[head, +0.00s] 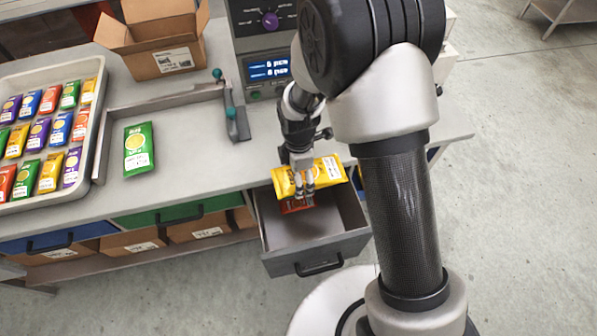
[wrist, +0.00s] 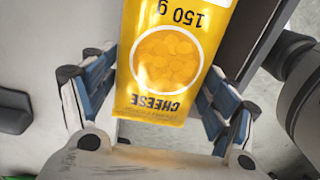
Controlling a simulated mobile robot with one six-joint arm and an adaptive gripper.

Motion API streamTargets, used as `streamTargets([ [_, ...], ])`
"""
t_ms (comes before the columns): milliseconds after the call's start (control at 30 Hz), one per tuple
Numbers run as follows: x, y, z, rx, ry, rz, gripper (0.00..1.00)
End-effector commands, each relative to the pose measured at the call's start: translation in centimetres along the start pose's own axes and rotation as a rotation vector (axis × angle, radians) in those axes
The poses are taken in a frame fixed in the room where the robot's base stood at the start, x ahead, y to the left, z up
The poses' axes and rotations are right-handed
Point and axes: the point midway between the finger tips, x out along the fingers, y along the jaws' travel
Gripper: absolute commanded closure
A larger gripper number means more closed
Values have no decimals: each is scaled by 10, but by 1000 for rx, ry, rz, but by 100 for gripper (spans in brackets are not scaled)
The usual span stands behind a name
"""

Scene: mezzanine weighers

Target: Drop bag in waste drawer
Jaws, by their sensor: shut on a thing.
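My gripper (head: 303,183) is shut on a yellow bag (head: 328,172). The wrist view shows the bag (wrist: 165,90) between the two blue-padded fingers, with "CHEESE" and "150 g" printed on it. My gripper holds the bag above the open grey drawer (head: 318,248), over its rear part near the table's front edge. A red bag (head: 296,205) lies inside the drawer at the back, partly hidden by my gripper and the yellow bag. The front of the drawer floor is bare.
A green bag (head: 138,150) lies on the table (head: 185,185) beside a metal guide rail. A tray (head: 97,135) of several coloured bags is at the left. An open cardboard box (head: 160,62) and a weigher with a blue display (head: 268,68) stand at the back. A closed green drawer (head: 155,216) is below.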

Motion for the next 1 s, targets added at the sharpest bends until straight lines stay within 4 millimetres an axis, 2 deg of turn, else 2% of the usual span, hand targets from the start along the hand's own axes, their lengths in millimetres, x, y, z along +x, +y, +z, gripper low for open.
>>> streamTargets([
  [33, 11, 0, 0, 1, 0, 0, 49],
  [200, 25, 0, 0, 1, 0, 0, 49],
  [500, 26, 0, 0, 2, 0, 1, 49],
  [533, 26, 0, 0, 2, 0, 1, 20],
  [833, 26, 0, 0, 2, 0, 0, 0],
  [1000, 26, 0, 0, 2, 0, 0, 0],
])
